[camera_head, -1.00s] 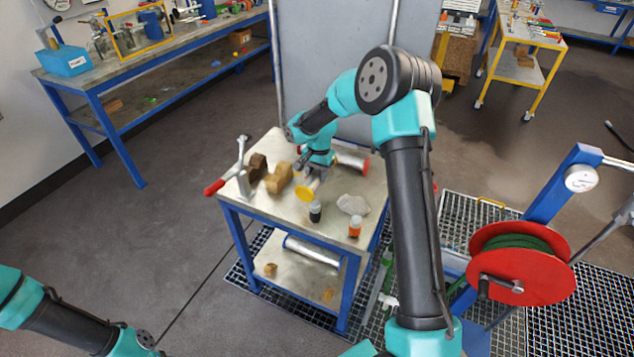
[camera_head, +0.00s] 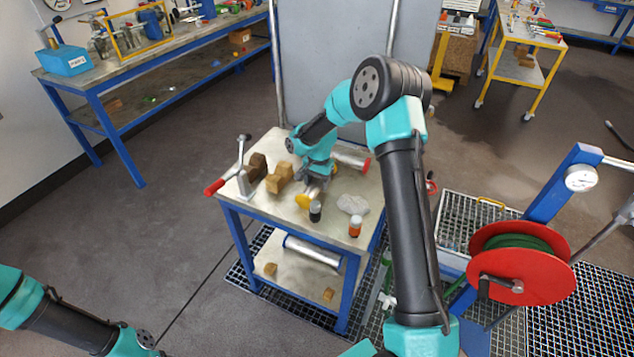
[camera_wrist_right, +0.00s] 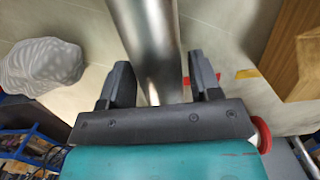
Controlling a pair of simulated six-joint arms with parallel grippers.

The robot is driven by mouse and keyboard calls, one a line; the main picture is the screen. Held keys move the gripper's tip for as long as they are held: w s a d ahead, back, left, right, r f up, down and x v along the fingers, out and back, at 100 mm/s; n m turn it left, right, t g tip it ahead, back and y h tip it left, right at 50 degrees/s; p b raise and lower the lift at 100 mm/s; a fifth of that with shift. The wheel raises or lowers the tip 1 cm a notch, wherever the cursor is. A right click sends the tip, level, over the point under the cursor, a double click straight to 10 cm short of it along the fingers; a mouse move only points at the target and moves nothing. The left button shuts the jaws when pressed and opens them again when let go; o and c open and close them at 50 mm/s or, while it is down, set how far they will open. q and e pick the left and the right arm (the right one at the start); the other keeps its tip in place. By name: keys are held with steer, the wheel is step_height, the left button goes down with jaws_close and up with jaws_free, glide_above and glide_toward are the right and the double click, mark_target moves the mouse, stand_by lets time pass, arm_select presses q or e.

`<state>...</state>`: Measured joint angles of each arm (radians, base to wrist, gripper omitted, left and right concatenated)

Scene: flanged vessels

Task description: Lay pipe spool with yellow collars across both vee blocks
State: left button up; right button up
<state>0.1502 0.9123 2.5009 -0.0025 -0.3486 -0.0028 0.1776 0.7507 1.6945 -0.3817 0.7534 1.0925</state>
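In the head view the right gripper (camera_head: 315,186) is low over the pipe. To its left stand a dark brown block (camera_head: 257,167) and a light wooden block (camera_head: 279,178), which look like the vee blocks. My left gripper is outside the frame.
Another pipe with a red collar (camera_head: 366,165) lies behind the gripper. A red-handled clamp (camera_head: 243,180) is at the table's left edge.

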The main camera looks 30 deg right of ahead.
steer(key=shift+o, duration=1.1)
steer(key=shift+r, duration=0.1)
step_height(320, 180, up, 12)
steer(key=d, duration=0.1)
steer(key=shift+w, duration=0.4)
steer(key=shift+d, duration=0.1)
steer(key=shift+c, duration=1.3)
